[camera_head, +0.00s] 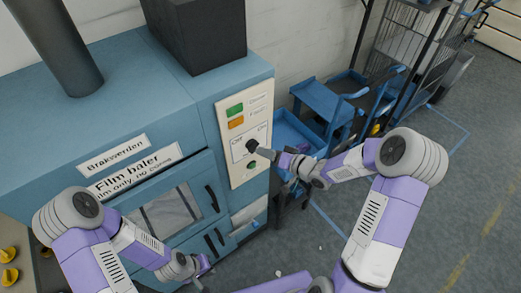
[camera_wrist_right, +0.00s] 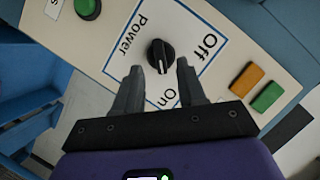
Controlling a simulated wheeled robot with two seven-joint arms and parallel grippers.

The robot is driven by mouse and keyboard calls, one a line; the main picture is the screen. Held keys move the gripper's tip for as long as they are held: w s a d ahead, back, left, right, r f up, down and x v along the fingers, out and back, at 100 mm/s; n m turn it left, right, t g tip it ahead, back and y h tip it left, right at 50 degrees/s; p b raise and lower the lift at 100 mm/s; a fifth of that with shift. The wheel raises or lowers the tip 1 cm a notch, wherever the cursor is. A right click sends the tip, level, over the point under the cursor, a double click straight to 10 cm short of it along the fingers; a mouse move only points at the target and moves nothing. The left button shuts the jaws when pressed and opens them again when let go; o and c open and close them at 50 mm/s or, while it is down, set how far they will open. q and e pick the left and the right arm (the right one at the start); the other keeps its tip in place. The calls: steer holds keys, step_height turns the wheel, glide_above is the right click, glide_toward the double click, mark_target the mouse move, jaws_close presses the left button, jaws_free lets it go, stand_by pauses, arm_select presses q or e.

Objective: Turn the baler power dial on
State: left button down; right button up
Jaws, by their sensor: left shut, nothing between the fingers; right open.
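The baler power dial is a black knob (camera_wrist_right: 160,54) on a white label marked Power, Off and On, on the cream control panel (camera_head: 226,112). Its ridge runs roughly up and down in the right wrist view, with a pale mark low on it; which label it points to is hard to tell. My right gripper (camera_wrist_right: 159,68) is open, its two fingers on either side of the dial's lower part; contact cannot be told. In the head view the right gripper (camera_head: 256,149) partly covers the dial. My left gripper (camera_head: 200,270) is shut and empty, low before the baler.
The blue film baler (camera_head: 120,105) has a windowed door with dark handles. Green (camera_head: 234,110) and orange (camera_head: 236,123) buttons sit above the dial; another green button (camera_wrist_right: 87,7) is nearby. A blue cart (camera_head: 325,105) stands right of the baler. Floor is open at right.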

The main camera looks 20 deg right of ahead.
steer(key=shift+v, duration=1.85)
steer(key=s+a+f+m+g+h+b, duration=0.1)
steer(key=s+a+f+g+h+b, duration=0.15)
steer(key=f, duration=0.65)
steer(key=s+a+f+g+h+b, duration=0.1)
steer(key=s+a+f+g, duration=0.2)
steer(key=f, duration=0.6)
steer(key=s+a+f+g+b, duration=0.1)
steer(key=s+a+f+g, duration=0.1)
steer(key=s+f, duration=0.4)
steer(key=s+a+f+g+h+b, duration=0.1)
steer(key=s+a+f+g+b, duration=0.1)
steer(key=s+f, duration=0.4)
steer(key=s+a+g, duration=0.1)
steer(key=s+g, duration=0.1)
steer(key=s, duration=0.3)
steer(key=shift+a+f+n, duration=0.25)
steer(key=shift+f+n, duration=0.05)
steer(key=shift+n, duration=0.1)
